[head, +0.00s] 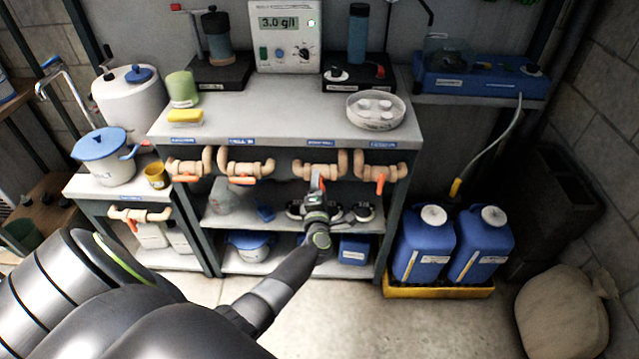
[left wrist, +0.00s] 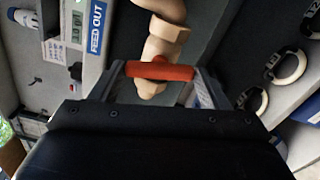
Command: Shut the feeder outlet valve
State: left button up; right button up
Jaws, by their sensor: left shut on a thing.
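The feeder outlet valve (head: 322,169) is a tan pipe fitting under the shelf's front edge. In the left wrist view its "FEED OUT" label (left wrist: 95,28) is readable beside the tan valve body (left wrist: 163,45). Its orange handle (left wrist: 160,70) lies crosswise between the fingers of my left gripper (left wrist: 160,82), which is shut on it. In the head view my left gripper (head: 318,186) reaches up to this valve from below and hides most of the handle. My right gripper is not in view.
Similar tan valves with orange handles sit to the left (head: 240,170) and right (head: 382,174) on the same shelf edge. Dark round items with white rings (left wrist: 288,67) are on the shelf below. Blue jugs (head: 424,243) stand in a yellow tray (head: 440,291) at right.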

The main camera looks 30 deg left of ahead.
pick_arm(q)
jog(key=shift+m+p, duration=0.7)
jog(key=shift+m, duration=0.7)
jog(key=o, duration=1)
jog(key=b+v, duration=0.1)
jog(key=v, duration=1.6)
jog(key=shift+s+d, duration=0.15)
jog(key=shift+d, duration=0.1)
jog(key=shift+f, duration=0.15)
